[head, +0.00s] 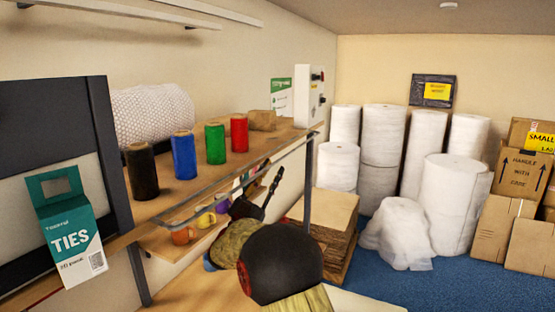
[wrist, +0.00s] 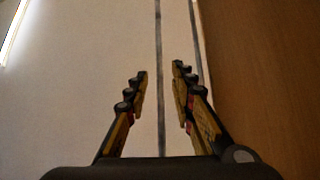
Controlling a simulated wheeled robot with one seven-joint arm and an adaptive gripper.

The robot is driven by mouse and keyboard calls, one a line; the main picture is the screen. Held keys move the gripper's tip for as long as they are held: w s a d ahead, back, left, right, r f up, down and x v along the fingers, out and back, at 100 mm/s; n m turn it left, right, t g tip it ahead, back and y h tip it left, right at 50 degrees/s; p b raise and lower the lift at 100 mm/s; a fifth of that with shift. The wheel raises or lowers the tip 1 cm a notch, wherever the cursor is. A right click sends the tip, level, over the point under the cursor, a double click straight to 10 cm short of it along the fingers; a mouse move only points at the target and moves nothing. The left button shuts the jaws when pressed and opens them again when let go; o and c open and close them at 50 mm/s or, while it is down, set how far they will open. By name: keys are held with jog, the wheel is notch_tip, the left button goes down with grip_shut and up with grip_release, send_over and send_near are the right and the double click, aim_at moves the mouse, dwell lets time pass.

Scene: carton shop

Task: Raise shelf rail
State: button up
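The shelf rail (head: 280,157) is a thin grey metal bar along the front edge of the wooden shelf (head: 265,137) in the head view. My gripper (head: 262,190) is below the rail, partly hidden behind my dark round wrist part. In the wrist view my gripper (wrist: 160,71) is open, its two fingers apart with nothing gripped. A grey bar (wrist: 159,30), seemingly the rail, runs up the picture through the gap between the fingertips. I cannot tell how far it is from them.
Black, blue (head: 184,155), green and red spools stand on the shelf behind the rail, with a bubble-wrap roll (head: 153,114). A TIES box (head: 68,232) hangs at left. Coloured tape rolls (head: 205,219) sit on a lower shelf. Stacked cardboard (head: 325,215) stands beyond my gripper.

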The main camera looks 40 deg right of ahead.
aim_at(279, 161)
jog(key=shift+p+x, duration=0.45)
jog(key=shift+x, duration=1.7)
grip_shut()
